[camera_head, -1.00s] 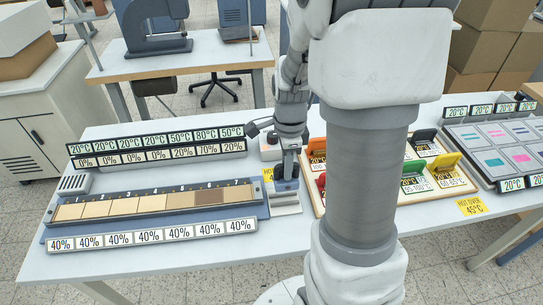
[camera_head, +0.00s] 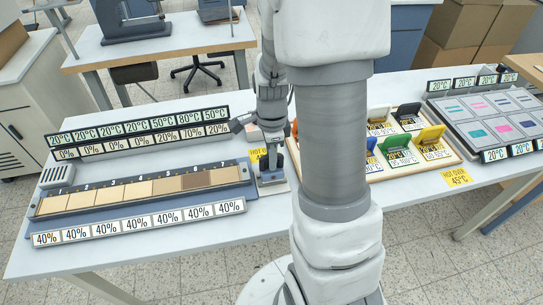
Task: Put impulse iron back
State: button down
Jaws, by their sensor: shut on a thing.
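My gripper (camera_head: 269,153) is at the end of the grey arm, just right of the strip of tan samples. It points down and is shut on the impulse iron (camera_head: 268,171), a small dark blue-grey tool that is partly hidden by the gripper. The iron is upright over a small pale rest plate (camera_head: 273,188) at the right end of the sample strip. I cannot tell whether the iron touches the plate.
The sample strip (camera_head: 140,190) has number labels before and behind it. A yellow hot warning label (camera_head: 257,154) is near the gripper. My arm hides part of the tray of coloured clips (camera_head: 436,158). A swatch panel (camera_head: 490,118) is at right.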

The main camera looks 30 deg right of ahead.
jog(key=shift+f, duration=0.25)
jog(key=c, duration=0.8)
grip_release()
notch_tip(320, 180, up, 13)
jog(key=p, duration=0.2)
jog(key=s+a+r+n+t, duration=0.2)
jog(key=s+a+r+n, duration=0.1)
jog(key=n, duration=0.4)
jog(key=s+a+r+n+t, duration=0.1)
jog(key=s+a+r+n, duration=0.3)
jog(key=n, duration=0.3)
jog(key=s+a+r+n+t, duration=0.2)
jog(key=s+a+r+n, duration=0.1)
jog(key=n, duration=0.4)
jog(key=shift+s+a+r+t, duration=0.15)
jog(key=shift+s+r, duration=0.25)
jog(key=shift+s, duration=0.2)
jog(key=shift+s+a+r+t, duration=0.15)
jog(key=shift+s+r, duration=0.2)
jog(key=shift+s, duration=0.2)
